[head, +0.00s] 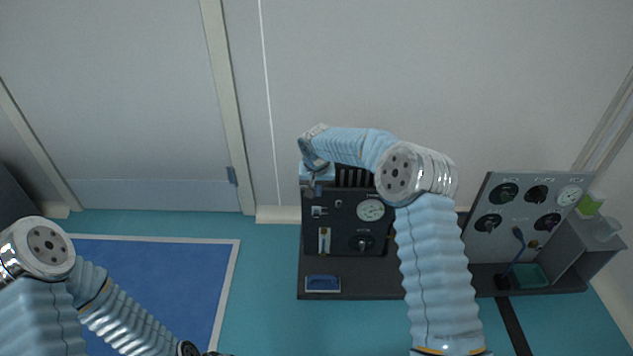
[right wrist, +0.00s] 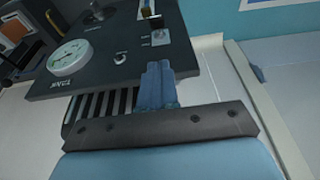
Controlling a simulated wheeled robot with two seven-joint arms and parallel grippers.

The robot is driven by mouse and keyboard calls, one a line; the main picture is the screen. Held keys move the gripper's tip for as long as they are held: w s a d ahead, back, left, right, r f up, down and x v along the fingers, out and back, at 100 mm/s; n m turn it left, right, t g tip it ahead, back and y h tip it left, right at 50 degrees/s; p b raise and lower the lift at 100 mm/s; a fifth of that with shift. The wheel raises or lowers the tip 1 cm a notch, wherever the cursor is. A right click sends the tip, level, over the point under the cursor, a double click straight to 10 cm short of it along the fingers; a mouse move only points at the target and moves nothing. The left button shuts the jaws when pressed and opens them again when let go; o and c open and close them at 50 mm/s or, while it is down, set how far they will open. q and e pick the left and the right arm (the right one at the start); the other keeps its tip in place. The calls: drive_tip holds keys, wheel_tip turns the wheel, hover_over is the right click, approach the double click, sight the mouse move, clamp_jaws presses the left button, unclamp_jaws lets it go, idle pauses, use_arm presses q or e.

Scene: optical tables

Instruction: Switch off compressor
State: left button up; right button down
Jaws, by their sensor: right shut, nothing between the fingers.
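The compressor (head: 345,245) is a dark unit with a front panel, standing on a dark base against the wall. Its panel carries a round white gauge (head: 370,210), a small switch on a light plate (head: 319,211), a slotted lever (head: 324,241) and a round knob (head: 362,242). My right gripper (head: 311,189) is at the panel's upper left corner, just above the switch plate. In the right wrist view the shut, empty fingers (right wrist: 156,84) point at the panel near the switch plate (right wrist: 160,37). Contact and switch position cannot be told.
A grey panel (head: 505,245) with several dials stands at right, beside a grey box stand (head: 588,251) with a green-labelled container (head: 590,205). A blue mat (head: 165,275) lies on open floor at left.

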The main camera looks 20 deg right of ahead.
sight(317, 215)
drive_tip(key=x, duration=0.3)
drive_tip(key=shift+w+f, duration=0.1)
drive_tip(key=shift+f, duration=0.3)
drive_tip(key=shift+s+a+f, duration=0.15)
drive_tip(key=shift+s+f, duration=0.5)
drive_tip(key=shift+f, duration=0.35)
drive_tip(key=shift+s+a+f+p, duration=0.1)
drive_tip(key=shift+s+f+p, duration=0.25)
drive_tip(key=shift+f, duration=0.3)
